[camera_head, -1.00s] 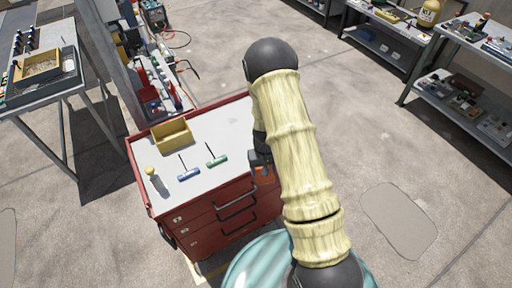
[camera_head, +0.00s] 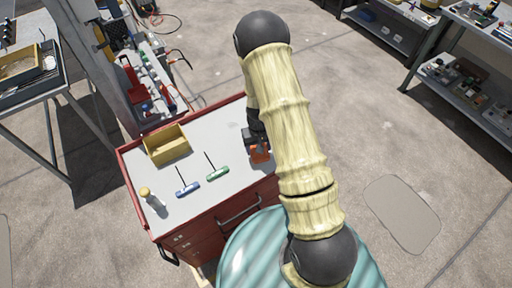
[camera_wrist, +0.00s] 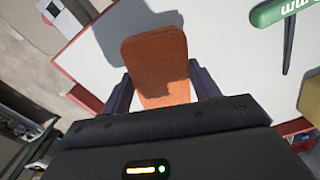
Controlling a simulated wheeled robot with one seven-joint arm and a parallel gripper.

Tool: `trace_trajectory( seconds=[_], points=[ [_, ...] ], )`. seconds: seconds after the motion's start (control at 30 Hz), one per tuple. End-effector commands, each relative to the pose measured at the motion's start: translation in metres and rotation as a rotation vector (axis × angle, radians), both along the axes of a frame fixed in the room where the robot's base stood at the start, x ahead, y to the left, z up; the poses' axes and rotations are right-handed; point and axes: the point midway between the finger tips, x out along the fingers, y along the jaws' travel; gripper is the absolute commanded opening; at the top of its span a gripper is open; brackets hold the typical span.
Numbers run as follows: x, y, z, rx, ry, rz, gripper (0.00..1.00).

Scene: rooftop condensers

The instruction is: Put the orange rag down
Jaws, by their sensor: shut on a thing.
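The orange rag (camera_wrist: 155,62) is between the two fingers of my gripper (camera_wrist: 160,90) in the wrist view, and the fingers are shut on it. In the head view my gripper (camera_head: 258,142) is over the right part of the red tool cart's white top (camera_head: 215,128), with the orange rag (camera_head: 260,155) below it. My arm partly hides the gripper in the head view. I cannot tell whether the rag touches the top.
On the cart top are a yellow bin (camera_head: 167,145), a blue T-handle tool (camera_head: 187,189), a green T-handle tool (camera_head: 217,173) and a bottle with a yellow cap (camera_head: 152,200). The top's middle is clear. A metal bench (camera_head: 30,95) stands at the left, shelves (camera_head: 462,90) at the right.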

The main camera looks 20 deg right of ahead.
Motion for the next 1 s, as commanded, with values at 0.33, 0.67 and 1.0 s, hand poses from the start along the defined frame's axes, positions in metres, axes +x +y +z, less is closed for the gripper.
trace_trajectory(
  seconds=[0.33,0.67,1.0],
  points=[
    [0.000,-0.001,0.000,0.000,0.000,-0.002,0.36],
    [0.002,-0.002,0.023,-0.010,-0.002,-0.242,0.36],
    [-0.001,0.000,0.071,-0.005,-0.002,-0.784,0.36]
  ],
)
